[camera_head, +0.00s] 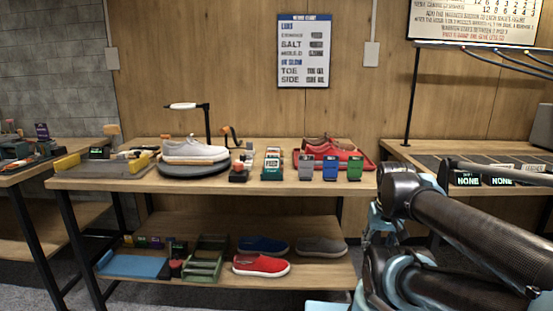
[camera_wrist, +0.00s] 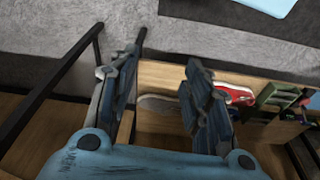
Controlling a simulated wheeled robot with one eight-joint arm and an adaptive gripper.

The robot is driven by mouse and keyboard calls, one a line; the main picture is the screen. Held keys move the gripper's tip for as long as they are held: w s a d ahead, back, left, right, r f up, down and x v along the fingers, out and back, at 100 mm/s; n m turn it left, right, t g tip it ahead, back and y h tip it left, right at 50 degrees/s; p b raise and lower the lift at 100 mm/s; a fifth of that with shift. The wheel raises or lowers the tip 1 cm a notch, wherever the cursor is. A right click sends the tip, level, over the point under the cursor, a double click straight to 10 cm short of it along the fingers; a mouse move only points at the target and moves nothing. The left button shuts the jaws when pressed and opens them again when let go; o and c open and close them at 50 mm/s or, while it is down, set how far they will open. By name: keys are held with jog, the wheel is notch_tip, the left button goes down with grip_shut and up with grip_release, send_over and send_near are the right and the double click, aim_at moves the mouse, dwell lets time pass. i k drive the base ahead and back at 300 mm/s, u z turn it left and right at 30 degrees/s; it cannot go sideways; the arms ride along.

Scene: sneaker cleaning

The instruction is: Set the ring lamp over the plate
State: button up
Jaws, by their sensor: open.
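The ring lamp (camera_head: 184,106) is a pale, flat head seen almost edge-on, on a black post (camera_head: 208,125) at the back of the middle table. The dark round plate (camera_head: 196,171) lies below it with a light grey sneaker (camera_head: 195,150) on top. In the picture the lamp head is above the plate, but I cannot tell whether it is centred over it. My gripper (camera_wrist: 163,88) is open and empty in the wrist view, its two fingers apart. It is far from the lamp, and the wrist view shows neither lamp nor plate.
On the middle table (camera_head: 262,187) stand a brush rack (camera_head: 271,163), several coloured bottles (camera_head: 330,167) and red sneakers on a red tray (camera_head: 362,163). The lower shelf (camera_head: 320,276) holds shoes, including a red one (camera_head: 261,265). My arm fills the right foreground. Another table (camera_head: 400,152) stands right.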

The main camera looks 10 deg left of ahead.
aim_at(184, 106)
jog(key=u, duration=2.05)
jog(key=i, duration=1.25)
jog(key=z, duration=0.85)
